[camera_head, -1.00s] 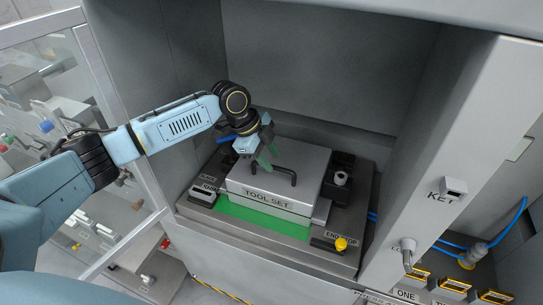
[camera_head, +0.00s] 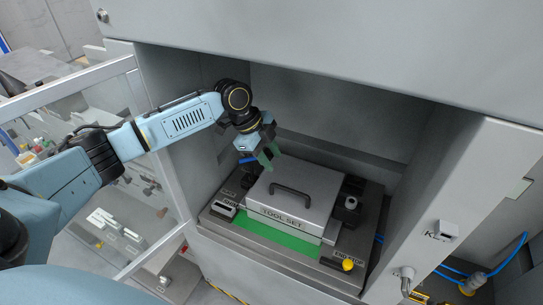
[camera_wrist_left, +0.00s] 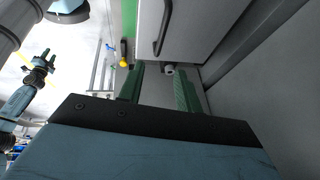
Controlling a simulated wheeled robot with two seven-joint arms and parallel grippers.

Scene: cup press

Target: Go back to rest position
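The silver box labelled TOOL SET (camera_head: 278,216), with a dark bar handle (camera_head: 290,192) on its lid, sits on the dark press base with a green front strip (camera_head: 262,240). My left gripper (camera_head: 269,158) is up and left of the handle, clear of it. In the left wrist view its green fingers (camera_wrist_left: 159,86) are apart with nothing between them, and the box (camera_wrist_left: 190,30) and handle lie beyond. A blue arm with a dark gripper (camera_wrist_left: 43,61), seemingly my right one, shows small at the left wrist view's left edge; its fingers are too small to judge.
A grey cabinet surrounds the press, with a wall (camera_head: 446,190) on the right and an overhang above. A framed glass door (camera_head: 105,150) stands open at the left beside my left arm. A yellow knob (camera_head: 347,264) is at the base's front right corner.

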